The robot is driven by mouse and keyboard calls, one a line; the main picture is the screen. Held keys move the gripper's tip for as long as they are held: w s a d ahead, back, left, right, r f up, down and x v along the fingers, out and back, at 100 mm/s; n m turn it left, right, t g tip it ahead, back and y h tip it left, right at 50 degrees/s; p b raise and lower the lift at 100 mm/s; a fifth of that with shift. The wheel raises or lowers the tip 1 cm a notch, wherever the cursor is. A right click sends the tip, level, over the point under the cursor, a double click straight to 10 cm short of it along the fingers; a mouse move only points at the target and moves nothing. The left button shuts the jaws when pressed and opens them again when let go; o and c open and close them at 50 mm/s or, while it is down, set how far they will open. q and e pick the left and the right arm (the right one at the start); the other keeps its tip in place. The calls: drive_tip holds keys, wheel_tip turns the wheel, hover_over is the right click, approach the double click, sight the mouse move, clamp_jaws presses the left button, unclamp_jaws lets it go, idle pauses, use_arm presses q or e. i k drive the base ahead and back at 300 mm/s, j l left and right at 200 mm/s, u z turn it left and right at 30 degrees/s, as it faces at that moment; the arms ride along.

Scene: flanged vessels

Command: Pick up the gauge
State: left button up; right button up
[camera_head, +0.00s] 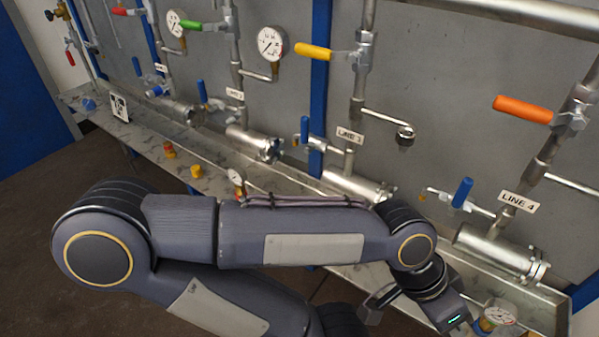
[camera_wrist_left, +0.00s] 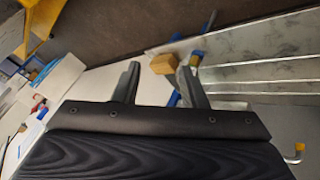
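A round white-faced gauge (camera_head: 497,317) with a brass-coloured body is at the lower right, on or over the steel trough. My left gripper (camera_head: 420,312) is just left of it, apart from it as far as I can tell, and partly hidden by its own wrist. In the left wrist view its two fingers (camera_wrist_left: 160,84) are spread with nothing clearly held between them. A tan block (camera_wrist_left: 164,63) shows beyond the fingertips. Another small gauge (camera_head: 236,177) stands further left, its lower part hidden behind my arm. My right gripper is not in view.
The steel trough (camera_head: 140,140) runs along the panel, with yellow fittings (camera_head: 196,172) near its front edge. Wall gauges (camera_head: 270,43), pipes and an orange valve handle (camera_head: 522,109) are above. A white table (camera_wrist_left: 90,90) shows in the wrist view.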

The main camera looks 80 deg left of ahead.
sight(237, 174)
drive_tip(key=u, duration=3.25)
